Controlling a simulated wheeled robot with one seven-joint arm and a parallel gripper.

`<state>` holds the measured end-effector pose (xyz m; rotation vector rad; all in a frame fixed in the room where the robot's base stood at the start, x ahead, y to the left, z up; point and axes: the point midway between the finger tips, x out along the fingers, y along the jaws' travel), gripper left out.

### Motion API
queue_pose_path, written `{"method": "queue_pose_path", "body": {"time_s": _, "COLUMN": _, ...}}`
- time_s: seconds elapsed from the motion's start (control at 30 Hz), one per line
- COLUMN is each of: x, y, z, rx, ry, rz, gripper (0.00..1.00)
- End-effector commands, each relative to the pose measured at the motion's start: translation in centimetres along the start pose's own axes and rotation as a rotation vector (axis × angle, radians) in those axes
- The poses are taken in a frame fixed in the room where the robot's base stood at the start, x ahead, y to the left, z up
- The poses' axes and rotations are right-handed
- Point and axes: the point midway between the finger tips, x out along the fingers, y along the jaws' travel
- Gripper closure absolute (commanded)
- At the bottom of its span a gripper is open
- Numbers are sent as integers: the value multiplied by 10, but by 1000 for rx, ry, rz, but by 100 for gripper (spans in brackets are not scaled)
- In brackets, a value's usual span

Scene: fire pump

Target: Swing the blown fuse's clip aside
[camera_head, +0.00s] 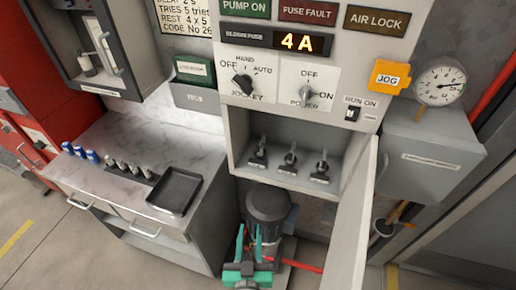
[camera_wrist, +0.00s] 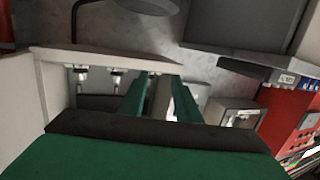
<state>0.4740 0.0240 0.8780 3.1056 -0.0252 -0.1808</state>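Three dark fuse clips stand in a row in the open fuse compartment (camera_head: 262,178): a left clip (camera_head: 258,153), a middle clip (camera_head: 289,158) and a right clip (camera_head: 321,168). I cannot tell which holds the blown fuse. A display (camera_head: 301,42) above reads 4 A. My green gripper (camera_head: 248,243) is low in front of the cabinet, below the compartment and apart from the clips. Its fingers look parted and empty. In the wrist view the gripper (camera_wrist: 162,98) shows two green fingers with a gap between them; two small clip-like parts (camera_wrist: 99,78) appear to their left.
The compartment's door (camera_head: 350,225) hangs open to the right. A bench at left holds a black tray (camera_head: 175,191), blue fuses (camera_head: 80,153) and grey fuses (camera_head: 128,168). A pump motor (camera_head: 268,205) stands behind my gripper. A grey box (camera_head: 430,150) is mounted at right.

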Motion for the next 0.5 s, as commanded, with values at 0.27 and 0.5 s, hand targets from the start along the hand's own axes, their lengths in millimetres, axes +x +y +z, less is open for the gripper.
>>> {"method": "queue_pose_path", "body": {"time_s": 0.27, "x": 84, "y": 2, "z": -68, "rx": 12, "ry": 70, "rz": 73, "gripper": 70}}
{"method": "queue_pose_path", "body": {"time_s": 0.5, "x": 122, "y": 8, "z": -113, "rx": 29, "ry": 105, "rz": 129, "gripper": 70}}
